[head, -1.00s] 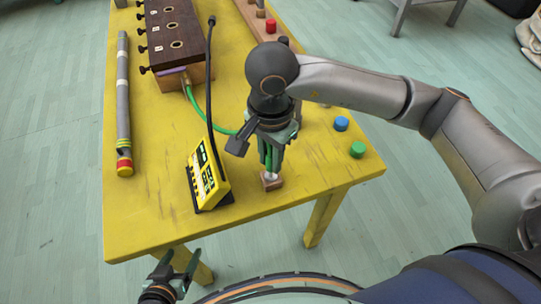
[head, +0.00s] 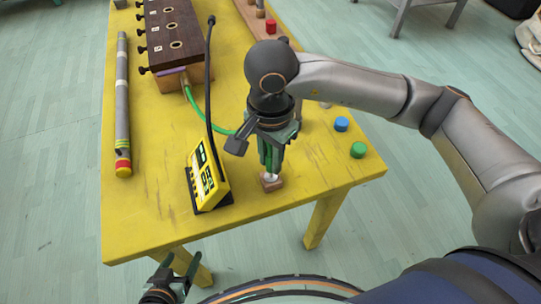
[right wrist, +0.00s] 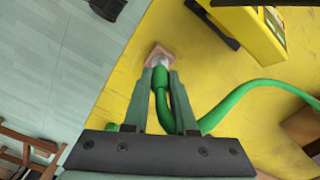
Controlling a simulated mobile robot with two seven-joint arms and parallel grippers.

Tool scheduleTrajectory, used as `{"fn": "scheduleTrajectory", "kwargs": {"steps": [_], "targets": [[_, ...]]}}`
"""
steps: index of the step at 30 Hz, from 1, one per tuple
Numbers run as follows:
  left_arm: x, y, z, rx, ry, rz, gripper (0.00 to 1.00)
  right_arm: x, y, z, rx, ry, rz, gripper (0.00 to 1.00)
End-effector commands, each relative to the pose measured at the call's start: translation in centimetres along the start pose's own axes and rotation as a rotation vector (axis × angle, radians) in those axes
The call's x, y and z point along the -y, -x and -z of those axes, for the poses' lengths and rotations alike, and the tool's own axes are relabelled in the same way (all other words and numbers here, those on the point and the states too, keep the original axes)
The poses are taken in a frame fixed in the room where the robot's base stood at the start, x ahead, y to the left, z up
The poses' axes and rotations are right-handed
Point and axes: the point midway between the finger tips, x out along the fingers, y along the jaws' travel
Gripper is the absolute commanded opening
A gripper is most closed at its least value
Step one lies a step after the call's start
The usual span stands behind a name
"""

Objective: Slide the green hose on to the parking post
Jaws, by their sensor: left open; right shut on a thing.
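The green hose (head: 206,113) runs from the wooden box to my right gripper (head: 269,172). The right gripper is shut on the hose near its end, pointing down over the parking post (head: 271,182), a pale post on a small square wooden base near the table's front edge. In the right wrist view the hose (right wrist: 240,93) is between the fingers, and its end meets the pale post (right wrist: 160,61). Whether the hose is around the post or only on its tip, I cannot tell. My left gripper (head: 176,265) is open and empty, below the table's front edge.
A yellow device (head: 208,178) with a black gooseneck stands just left of the post. A grey tube (head: 123,100) lies along the table's left side. A dark-topped wooden box (head: 172,40) is behind. Blue (head: 341,124) and green (head: 358,150) caps lie right.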

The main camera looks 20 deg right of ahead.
Motion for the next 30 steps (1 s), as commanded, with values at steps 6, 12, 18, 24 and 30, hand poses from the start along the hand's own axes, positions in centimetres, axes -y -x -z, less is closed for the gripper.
{"fn": "scheduleTrajectory", "kwargs": {"steps": [6,12,18,24,30], "targets": [[0.0,-0.4,-0.3,-0.002,0.0,0.0,0.73,0.0,-0.5,0.0,0.0,0.0,0.001,0.0],[0.1,-0.7,-0.6,-0.004,0.0,0.0,0.73,0.0,-0.9,0.0,0.0,0.0,0.001,0.0],[0.1,-1.0,-0.9,-0.005,0.0,0.0,0.73,0.0,-1.3,0.0,0.0,0.0,0.0,0.0],[0.2,-1.3,-1.3,-0.005,0.0,0.0,0.73,0.0,-1.7,0.0,0.0,0.0,0.0,0.0],[0.2,-1.7,-1.7,-0.005,0.0,0.0,0.73,0.0,-2.1,0.0,0.0,0.0,0.0,0.0]]}}
